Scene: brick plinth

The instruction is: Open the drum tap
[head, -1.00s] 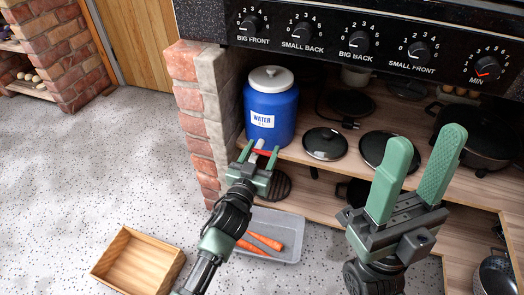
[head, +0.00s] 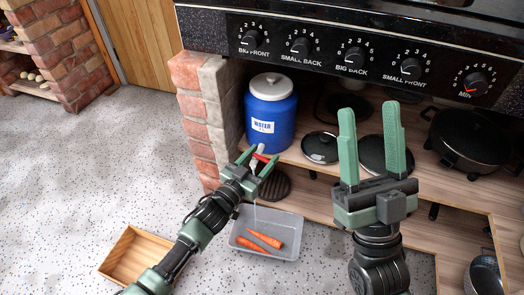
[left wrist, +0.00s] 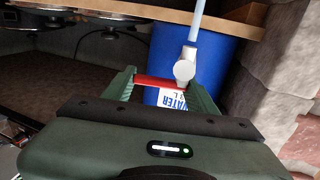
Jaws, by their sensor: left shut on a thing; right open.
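The blue drum (head: 270,112) with a white lid and a WATER label stands on the wooden shelf. Its small white tap (head: 259,149) sticks out low on the front, and shows in the left wrist view (left wrist: 184,70). My left gripper (head: 258,160) is shut on the tap's red lever (left wrist: 160,83), which lies between its fingers. A thin pale stream (left wrist: 197,20) leaves the tap; in the head view a faint line drops toward the grey tray (head: 290,253). My right gripper (head: 372,150) is open and empty, fingers up, in front of the shelf.
The grey tray on the floor holds orange carrots (head: 264,239). A wooden box (head: 135,257) is at its left. A brick pillar (head: 205,115) stands left of the drum. Lids (head: 320,147) and a black pan (head: 465,140) are on the shelf under the stove panel (head: 335,50).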

